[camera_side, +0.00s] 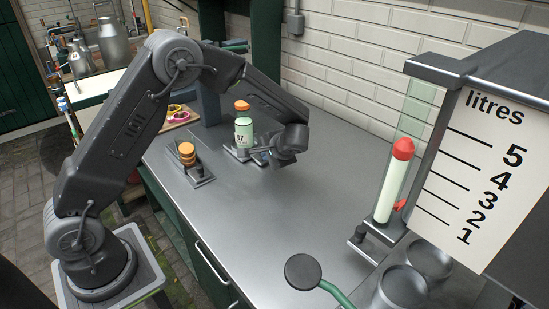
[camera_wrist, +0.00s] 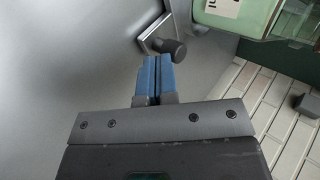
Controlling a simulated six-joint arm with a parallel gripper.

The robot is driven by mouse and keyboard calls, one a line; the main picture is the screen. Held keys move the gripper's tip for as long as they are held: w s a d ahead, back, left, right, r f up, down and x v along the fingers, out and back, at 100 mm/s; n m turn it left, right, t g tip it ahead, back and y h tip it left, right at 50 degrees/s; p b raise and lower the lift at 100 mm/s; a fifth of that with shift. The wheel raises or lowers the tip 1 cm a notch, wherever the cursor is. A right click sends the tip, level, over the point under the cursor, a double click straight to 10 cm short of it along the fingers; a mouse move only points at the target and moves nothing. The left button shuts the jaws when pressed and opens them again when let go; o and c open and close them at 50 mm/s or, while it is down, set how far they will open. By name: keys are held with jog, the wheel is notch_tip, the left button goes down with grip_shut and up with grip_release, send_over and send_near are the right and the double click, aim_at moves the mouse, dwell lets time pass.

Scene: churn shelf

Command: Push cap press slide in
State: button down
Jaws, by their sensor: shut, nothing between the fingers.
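A pale green bottle (camera_side: 243,138) with a numbered label and an orange cap (camera_side: 242,105) stands upright on a small metal fixture (camera_side: 236,154), which I take to be the cap press. The wrist view shows part of the bottle (camera_wrist: 225,14) at the top right. A dark round knob (camera_wrist: 166,48) on a metal bracket (camera_wrist: 151,27) lies just beyond my fingertips; I take it as the slide's handle. My gripper (camera_wrist: 151,62) is shut and empty, its blue fingertips close to the knob. I cannot tell whether they touch. My wrist partly hides this spot in the side view.
A stack of orange discs (camera_side: 186,153) stands on another metal fixture (camera_side: 203,181) to the left. A litre gauge (camera_side: 475,165) with a red-topped tube (camera_side: 394,185) and steel cups (camera_side: 403,287) stand at the right. The middle counter (camera_side: 275,215) is clear; a brick wall (camera_side: 350,60) runs behind.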

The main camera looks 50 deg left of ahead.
aim_at(248, 144)
jog(key=shift+a, duration=0.1)
jog(key=a, duration=1.2)
jog(key=shift+a, duration=0.35)
jog(key=d, duration=0.5)
jog(key=shift+s+r, duration=0.15)
jog(key=shift+s, duration=0.15)
jog(key=v, duration=1)
jog(key=s+d+r+t+h, duration=0.1)
jog(key=s+d+r+h, duration=0.2)
jog(key=s, duration=0.5)
jog(key=s+d+r+n+t+h, duration=0.1)
jog(key=s+d+r+h, duration=0.2)
jog(key=s, duration=0.6)
jog(key=s+d+r+t+h, duration=0.2)
jog(key=s+d+r, duration=0.3)
jog(key=s, duration=0.3)
jog(key=shift+s+d+n+h, duration=0.25)
jog(key=shift+d+n+h, duration=0.2)
jog(key=shift+d, duration=0.2)
